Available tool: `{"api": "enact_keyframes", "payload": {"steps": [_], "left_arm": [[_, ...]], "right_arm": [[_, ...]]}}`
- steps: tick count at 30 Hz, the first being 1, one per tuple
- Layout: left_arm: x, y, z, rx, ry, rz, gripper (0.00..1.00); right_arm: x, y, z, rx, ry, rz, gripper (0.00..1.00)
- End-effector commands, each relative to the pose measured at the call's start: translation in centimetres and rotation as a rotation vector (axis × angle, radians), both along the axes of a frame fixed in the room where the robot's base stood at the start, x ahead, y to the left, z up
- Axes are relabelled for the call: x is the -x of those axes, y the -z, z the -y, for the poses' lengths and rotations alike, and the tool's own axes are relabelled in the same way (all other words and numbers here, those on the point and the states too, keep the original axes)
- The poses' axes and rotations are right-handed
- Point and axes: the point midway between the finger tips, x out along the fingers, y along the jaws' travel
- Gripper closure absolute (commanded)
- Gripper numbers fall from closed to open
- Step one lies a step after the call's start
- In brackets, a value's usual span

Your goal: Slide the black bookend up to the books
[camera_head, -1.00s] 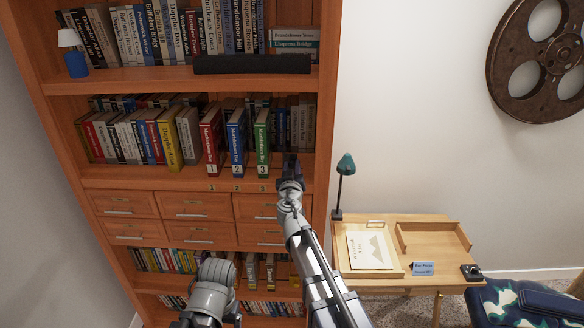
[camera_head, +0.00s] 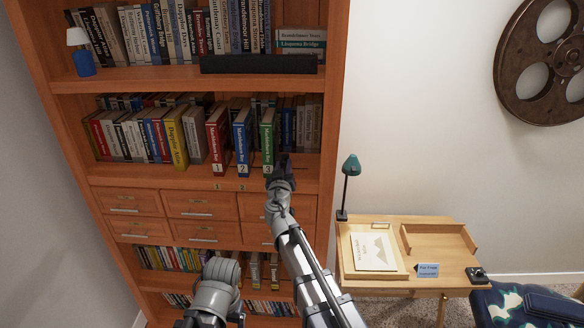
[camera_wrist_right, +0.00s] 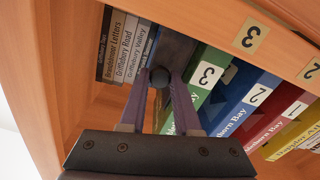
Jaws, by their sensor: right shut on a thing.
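My right gripper (camera_head: 283,165) reaches to the middle shelf, just right of the green book 3 (camera_head: 267,130). In the right wrist view its fingers (camera_wrist_right: 160,90) are shut on the round black knob of the black bookend (camera_wrist_right: 176,47). The bookend is a dark upright plate close beside the green book (camera_wrist_right: 203,82); I cannot tell if they touch. In the head view my gripper mostly hides it. The blue book 2 (camera_head: 241,135) and red book 1 (camera_head: 216,135) stand left of the green one. My left gripper is out of view.
Grey books (camera_wrist_right: 122,45) stand behind the bookend near the shelf's side wall. A yellow atlas (camera_head: 175,140) and several books stand further left. The number labels (camera_wrist_right: 250,36) are on the shelf edge. A desk (camera_head: 405,285) with a lamp (camera_head: 347,185) stands right of the bookcase.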

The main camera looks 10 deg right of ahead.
Motion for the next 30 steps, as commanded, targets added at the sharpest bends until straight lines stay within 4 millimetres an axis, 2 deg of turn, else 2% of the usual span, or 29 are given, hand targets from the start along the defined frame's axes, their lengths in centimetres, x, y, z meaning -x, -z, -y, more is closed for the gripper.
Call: {"api": "enact_keyframes", "payload": {"steps": [4, 5, 13, 25, 30], "left_arm": [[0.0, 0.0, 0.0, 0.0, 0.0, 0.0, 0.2], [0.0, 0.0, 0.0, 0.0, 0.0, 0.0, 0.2], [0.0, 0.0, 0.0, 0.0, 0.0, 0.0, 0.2], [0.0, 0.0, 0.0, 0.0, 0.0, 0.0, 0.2], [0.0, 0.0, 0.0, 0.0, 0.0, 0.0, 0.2]], "right_arm": [[0.0, 0.0, 0.1, 0.001, 0.0, 0.0, 1.0], [0.0, 0.0, 0.1, 0.001, 0.0, 0.0, 0.68], [0.0, 0.0, 0.1, 0.001, 0.0, 0.0, 0.39], [0.1, 0.0, 0.2, 0.001, 0.0, 0.0, 0.39], [0.6, 0.0, 1.8, 0.001, 0.002, -0.001, 0.39]]}}
